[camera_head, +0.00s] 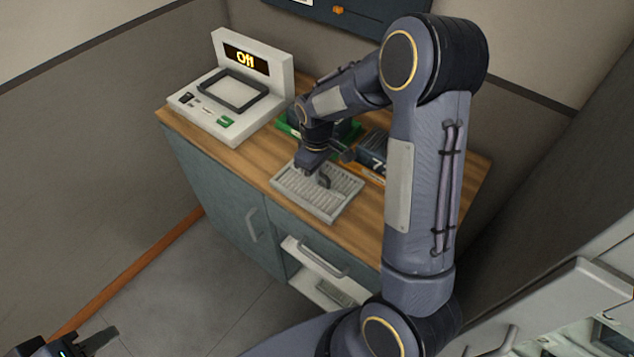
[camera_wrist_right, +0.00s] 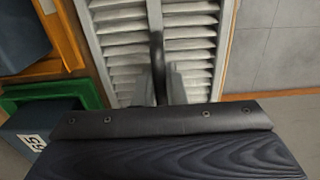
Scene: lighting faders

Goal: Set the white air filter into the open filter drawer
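The white air filter (camera_head: 285,188), a pleated panel in a pale frame with a dark handle (camera_head: 324,181), lies flat on the wooden countertop. Its pleats also show in the right wrist view (camera_wrist_right: 190,40). My right gripper (camera_head: 313,170) is low over the filter, its fingers on either side of the handle; whether they grip it is unclear. A white drawer (camera_head: 312,262) stands open in the cabinet front below the filter; my right arm hides part of it. My left gripper (camera_head: 98,341) is at the bottom left, away from everything, its opening unclear.
A white device (camera_head: 235,90) reading "Off" stands at the counter's left end. A green tray (camera_head: 290,124) and a dark numbered box (camera_head: 371,150) stand behind the filter. A pale cabinet (camera_head: 560,300) is at the right. The floor (camera_head: 200,300) before the cabinet is clear.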

